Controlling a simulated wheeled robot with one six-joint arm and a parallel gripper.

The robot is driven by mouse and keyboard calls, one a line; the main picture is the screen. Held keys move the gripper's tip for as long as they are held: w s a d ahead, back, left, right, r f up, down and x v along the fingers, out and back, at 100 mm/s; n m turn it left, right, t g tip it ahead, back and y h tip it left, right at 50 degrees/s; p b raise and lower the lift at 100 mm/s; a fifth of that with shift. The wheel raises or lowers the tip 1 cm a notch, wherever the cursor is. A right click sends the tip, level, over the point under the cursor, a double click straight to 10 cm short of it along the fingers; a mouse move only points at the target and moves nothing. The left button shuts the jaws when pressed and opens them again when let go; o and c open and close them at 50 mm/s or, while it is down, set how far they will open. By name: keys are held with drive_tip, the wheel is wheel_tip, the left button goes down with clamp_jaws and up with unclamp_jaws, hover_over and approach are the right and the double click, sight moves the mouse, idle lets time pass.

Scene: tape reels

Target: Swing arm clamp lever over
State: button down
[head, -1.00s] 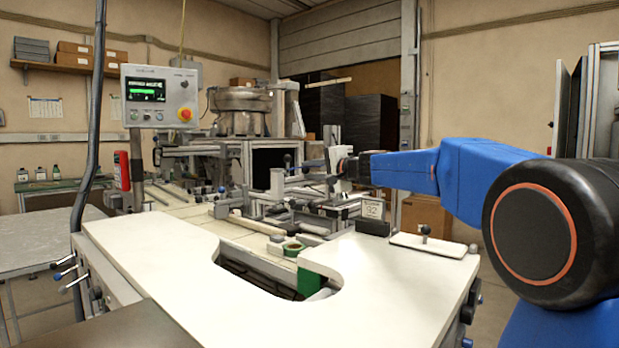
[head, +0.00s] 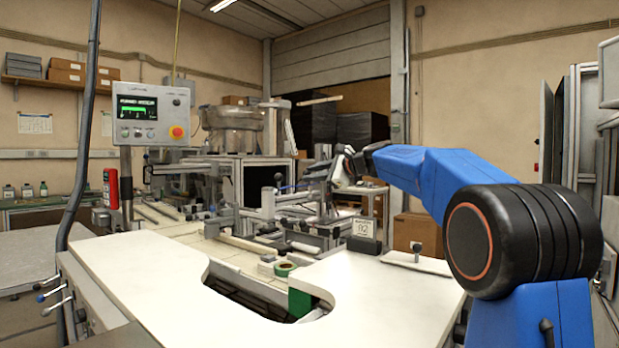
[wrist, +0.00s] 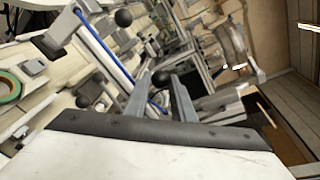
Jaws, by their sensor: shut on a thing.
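The arm clamp lever shows a black ball knob (wrist: 160,78) in the wrist view, between the tips of my gripper (wrist: 161,88). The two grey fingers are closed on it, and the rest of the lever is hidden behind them. In the head view my gripper (head: 338,166) reaches over the right part of the machine, at the end of my blue arm. The lever is too small to make out there.
More black ball knobs, one on a post (wrist: 124,18), stand near the fingers. A green reel (head: 286,268) lies by the cutout of the white worktop (head: 150,270). A numbered card (head: 362,229) stands right. The worktop's left side is clear.

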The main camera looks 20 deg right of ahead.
drive_tip(key=shift+w+d+m, duration=0.4)
drive_tip(key=shift+d+m, duration=0.1)
drive_tip(key=shift+m, duration=0.1)
drive_tip(key=c, duration=1.5)
unclamp_jaws()
drive_tip(key=shift+d, duration=0.1)
drive_tip(key=shift+s+r, duration=0.1)
drive_tip(key=v, duration=1.7)
drive_tip(key=shift+d, duration=0.2)
